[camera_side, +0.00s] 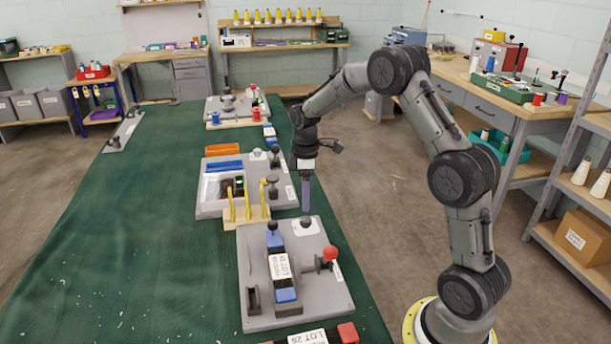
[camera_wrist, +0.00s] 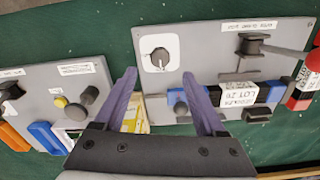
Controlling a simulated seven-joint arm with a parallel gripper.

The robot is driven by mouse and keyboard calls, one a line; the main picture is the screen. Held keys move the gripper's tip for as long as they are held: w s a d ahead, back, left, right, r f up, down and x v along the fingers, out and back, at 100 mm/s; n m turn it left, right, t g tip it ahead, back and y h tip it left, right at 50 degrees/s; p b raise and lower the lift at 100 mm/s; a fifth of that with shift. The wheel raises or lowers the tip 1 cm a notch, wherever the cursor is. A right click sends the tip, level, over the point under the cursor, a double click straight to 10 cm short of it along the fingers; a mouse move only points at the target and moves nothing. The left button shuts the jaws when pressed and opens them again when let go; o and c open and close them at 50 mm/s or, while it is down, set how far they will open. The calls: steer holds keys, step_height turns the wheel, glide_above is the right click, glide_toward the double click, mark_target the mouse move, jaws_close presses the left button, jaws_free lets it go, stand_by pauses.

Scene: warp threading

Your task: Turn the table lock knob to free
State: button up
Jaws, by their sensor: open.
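A dark round knob with a light pointer line (camera_wrist: 160,57) sits on a white square plate on the grey panel (camera_wrist: 205,50). It looks like the table lock knob, but I cannot read any label naming it. In the side view the same knob (camera_side: 305,222) is at the far right corner of the near grey panel (camera_side: 255,245). My gripper (camera_side: 306,208) points down just above and behind that corner. In the wrist view its two purple fingers (camera_wrist: 159,76) are spread, with nothing between them. The knob lies beyond the fingertips, apart from them.
A red ball handle (camera_side: 330,252) rises on the panel's right. A blue block with a dark knob (camera_side: 274,238) and a white-labelled block (camera_side: 280,266) stand mid-panel. Yellow posts (camera_side: 248,205) and another grey panel (camera_side: 208,208) lie behind. The green table (camera_side: 130,230) is mostly clear at left.

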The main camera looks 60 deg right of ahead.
step_height(320, 180, up, 7)
stand_by(0.3)
steer(key=shift+a, duration=0.1)
steer(key=s+a+r+t, duration=0.4)
steer(key=s+a+r, duration=0.75)
steer(key=r, duration=0.35)
steer(key=s+a+f+m, duration=0.2)
steer(key=s+f+m, duration=0.1)
steer(key=s, duration=0.4)
steer(key=s+a+f+m+t, duration=0.1)
steer(key=s+a+f+m, duration=0.2)
steer(key=s, duration=0.5)
steer(key=shift+s+a+f+m+t, duration=0.15)
steer(key=shift+m+t, duration=0.15)
steer(key=shift+m, duration=0.2)
